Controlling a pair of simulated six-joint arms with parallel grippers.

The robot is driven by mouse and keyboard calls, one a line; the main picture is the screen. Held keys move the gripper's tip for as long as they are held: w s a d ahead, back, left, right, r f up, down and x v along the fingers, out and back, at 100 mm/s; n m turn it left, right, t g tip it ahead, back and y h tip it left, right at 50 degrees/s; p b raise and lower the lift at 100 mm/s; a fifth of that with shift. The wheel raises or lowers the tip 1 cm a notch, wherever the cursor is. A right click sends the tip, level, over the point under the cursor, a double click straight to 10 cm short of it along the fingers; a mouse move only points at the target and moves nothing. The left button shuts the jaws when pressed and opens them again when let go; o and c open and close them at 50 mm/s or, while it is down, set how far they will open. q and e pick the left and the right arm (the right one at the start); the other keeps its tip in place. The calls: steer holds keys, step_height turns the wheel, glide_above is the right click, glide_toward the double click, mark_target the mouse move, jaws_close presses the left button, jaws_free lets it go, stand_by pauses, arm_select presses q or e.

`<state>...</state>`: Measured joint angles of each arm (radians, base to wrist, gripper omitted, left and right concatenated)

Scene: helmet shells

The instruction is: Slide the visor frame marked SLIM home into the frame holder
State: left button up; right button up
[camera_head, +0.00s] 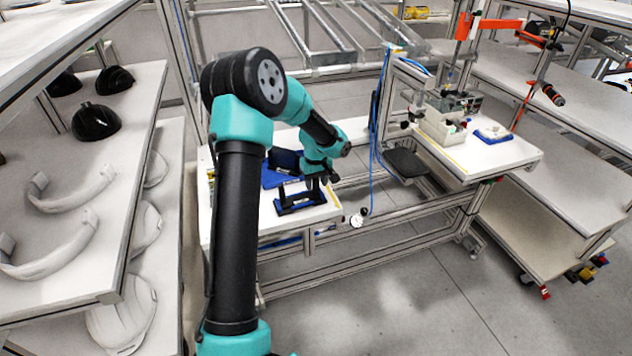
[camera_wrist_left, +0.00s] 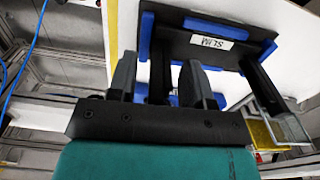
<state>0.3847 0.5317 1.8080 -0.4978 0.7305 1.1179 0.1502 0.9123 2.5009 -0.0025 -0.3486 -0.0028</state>
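A black part with a white SLIM label (camera_wrist_left: 211,43) shows at the top of the left wrist view, with blue brackets (camera_wrist_left: 263,50) at its edges. I cannot tell where the visor frame ends and the frame holder begins. In the head view a black and blue holder-like piece (camera_head: 300,198) stands near the front of the white bench. My left gripper (camera_head: 322,182) is just above and beside it. In the left wrist view its two fingers (camera_wrist_left: 158,80) stand apart, with blue pieces visible between and behind them. I see nothing clearly clamped. My right gripper is out of view.
A blue piece with a dark block (camera_head: 283,168) lies behind on the white bench (camera_head: 262,228). A shelf with pale curved bands and dark shells (camera_head: 97,121) stands left. A second bench (camera_head: 480,160) with a fixture stands right. Blue cables hang between the benches.

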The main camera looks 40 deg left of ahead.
arm_select(q)
steer(key=shift+o, duration=0.2)
steer(key=shift+r, duration=0.1)
step_height(320, 180, up, 17)
stand_by(0.6)
stand_by(0.8)
steer(key=s+d+f+m+h, duration=0.1)
steer(key=d+f+m, duration=0.2)
steer(key=d+f, duration=0.75)
steer(key=d+f+m+h, duration=0.25)
steer(key=d+f, duration=0.45)
steer(key=f, duration=0.7)
steer(key=s+d+f+m, duration=0.2)
steer(key=s+d+f, duration=0.4)
steer(key=s, duration=0.3)
steer(key=s+d+f+m, duration=0.3)
steer(key=s+d+f, duration=0.4)
steer(key=s, duration=0.2)
steer(key=shift+d+f+m+t, duration=0.2)
steer(key=shift+f+m+t, duration=0.15)
steer(key=shift+t, duration=0.05)
